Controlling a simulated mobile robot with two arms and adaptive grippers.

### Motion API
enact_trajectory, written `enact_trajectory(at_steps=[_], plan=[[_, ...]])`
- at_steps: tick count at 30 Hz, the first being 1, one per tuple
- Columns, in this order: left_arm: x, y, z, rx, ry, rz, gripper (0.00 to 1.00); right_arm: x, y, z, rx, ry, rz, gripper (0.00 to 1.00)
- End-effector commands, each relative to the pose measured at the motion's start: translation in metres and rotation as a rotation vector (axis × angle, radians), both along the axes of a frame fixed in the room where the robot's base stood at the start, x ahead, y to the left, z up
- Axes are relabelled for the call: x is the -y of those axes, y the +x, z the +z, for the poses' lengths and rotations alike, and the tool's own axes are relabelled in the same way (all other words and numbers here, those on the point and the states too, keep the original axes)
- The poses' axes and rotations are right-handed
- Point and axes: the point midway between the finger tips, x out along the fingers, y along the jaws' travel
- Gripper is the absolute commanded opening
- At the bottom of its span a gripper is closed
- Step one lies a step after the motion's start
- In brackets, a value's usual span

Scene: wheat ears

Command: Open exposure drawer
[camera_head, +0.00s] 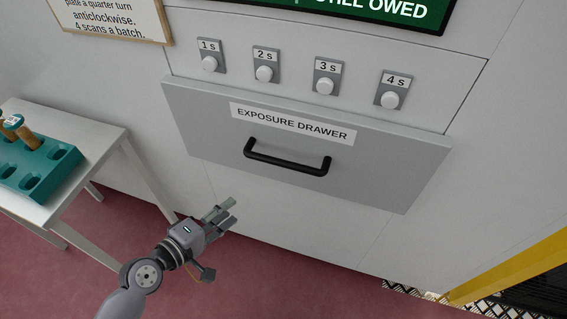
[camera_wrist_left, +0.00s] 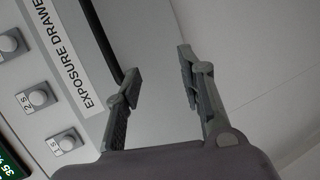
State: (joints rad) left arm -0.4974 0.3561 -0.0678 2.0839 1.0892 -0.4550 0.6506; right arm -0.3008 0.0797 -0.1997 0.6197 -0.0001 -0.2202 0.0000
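The exposure drawer (camera_head: 380,170) is a wide grey front panel in a white cabinet, labelled EXPOSURE DRAWER, and looks closed in the head view. Its black bar handle (camera_head: 287,166) sits below the label. My left gripper (camera_head: 229,210) is below and left of the handle in the head view, apart from it. In the left wrist view the fingers of this gripper (camera_wrist_left: 158,63) are spread with nothing between them. The handle (camera_wrist_left: 107,45) shows there beside the left finger, outside the gap, partly hidden by that finger. My right gripper is not in view.
Several round buttons marked 1 s to 4 s, such as the 4 s button (camera_head: 390,100), sit above the drawer. A white table (camera_head: 95,150) with a teal rack (camera_head: 45,172) stands at the left. A yellow frame (camera_head: 515,268) is at lower right. The floor before the cabinet is clear.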

Motion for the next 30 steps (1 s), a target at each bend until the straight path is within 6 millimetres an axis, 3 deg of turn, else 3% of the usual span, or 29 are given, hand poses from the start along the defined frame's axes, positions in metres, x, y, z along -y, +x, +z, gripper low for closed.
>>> enact_trajectory(at_steps=[1, 3, 8, 14, 30], plan=[[0.008, -0.003, 0.025, 0.020, -0.055, -0.016, 0.36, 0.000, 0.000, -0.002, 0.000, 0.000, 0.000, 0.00], [0.017, -0.007, 0.050, 0.035, -0.116, -0.036, 0.36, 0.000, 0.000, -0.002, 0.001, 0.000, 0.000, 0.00], [0.027, -0.011, 0.078, 0.049, -0.182, -0.058, 0.36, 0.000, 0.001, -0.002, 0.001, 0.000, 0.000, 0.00], [0.040, 0.007, 0.078, 0.053, -0.187, -0.057, 0.36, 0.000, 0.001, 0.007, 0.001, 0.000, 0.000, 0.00], [0.110, 0.096, 0.055, 0.050, -0.184, -0.058, 0.36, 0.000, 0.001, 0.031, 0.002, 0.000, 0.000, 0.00]])
